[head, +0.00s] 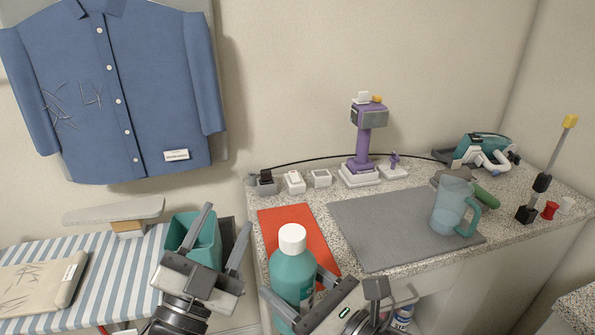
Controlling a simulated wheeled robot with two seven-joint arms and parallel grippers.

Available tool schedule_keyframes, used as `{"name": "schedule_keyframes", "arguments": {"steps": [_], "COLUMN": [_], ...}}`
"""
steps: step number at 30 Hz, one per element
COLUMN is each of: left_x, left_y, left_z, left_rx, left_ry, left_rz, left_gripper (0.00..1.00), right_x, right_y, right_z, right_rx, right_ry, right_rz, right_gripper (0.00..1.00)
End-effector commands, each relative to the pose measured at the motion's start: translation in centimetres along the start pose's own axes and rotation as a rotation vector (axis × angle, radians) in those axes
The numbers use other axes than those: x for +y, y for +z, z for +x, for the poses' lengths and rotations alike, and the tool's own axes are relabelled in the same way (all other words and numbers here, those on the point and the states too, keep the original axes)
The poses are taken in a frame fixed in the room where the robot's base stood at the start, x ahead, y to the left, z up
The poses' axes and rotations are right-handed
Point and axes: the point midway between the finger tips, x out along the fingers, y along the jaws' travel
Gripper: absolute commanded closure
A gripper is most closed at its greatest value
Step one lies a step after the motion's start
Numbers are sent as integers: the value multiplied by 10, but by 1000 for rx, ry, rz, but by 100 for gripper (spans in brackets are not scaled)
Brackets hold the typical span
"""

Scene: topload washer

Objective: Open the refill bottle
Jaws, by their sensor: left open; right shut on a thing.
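The refill bottle (291,266) is teal with a white cap (292,238) on its top. It stands upright in the lower middle of the head view, in front of the counter. My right gripper (293,281) is shut on the bottle's body, with one finger on each side below the cap. The bottle's base is hidden by this gripper. My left gripper (228,216) is open and empty to the left of the bottle, apart from the cap, with its fingers pointing up and away.
A red mat (283,221) and a grey mat (375,225) lie on the speckled counter. A clear jug (449,208) with a teal handle stands on the grey mat. A teal bin (203,247) is behind my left gripper. A striped ironing surface (118,268) is at left.

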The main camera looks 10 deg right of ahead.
Motion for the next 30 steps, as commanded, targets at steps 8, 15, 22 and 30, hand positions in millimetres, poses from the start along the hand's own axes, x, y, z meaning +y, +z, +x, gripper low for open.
{"name": "schedule_keyframes", "arguments": {"steps": [8,15,22,30], "left_x": [4,48,110,148], "left_y": [-127,-236,-285,-245], "left_z": [60,64,29,-1], "left_rx": [520,1081,1717,-2388], "left_ry": [-59,-219,-534,982], "left_rz": [445,973,1462,-1585], "left_gripper": [52,52,52,52], "right_x": [0,0,0,0], "right_y": [1,1,1,1], "right_z": [0,0,0,0], "right_rx": [-2,-2,-2,-2], "right_ry": [0,0,0,0], "right_rz": [0,0,0,0], "right_gripper": [100,100,100,100]}}
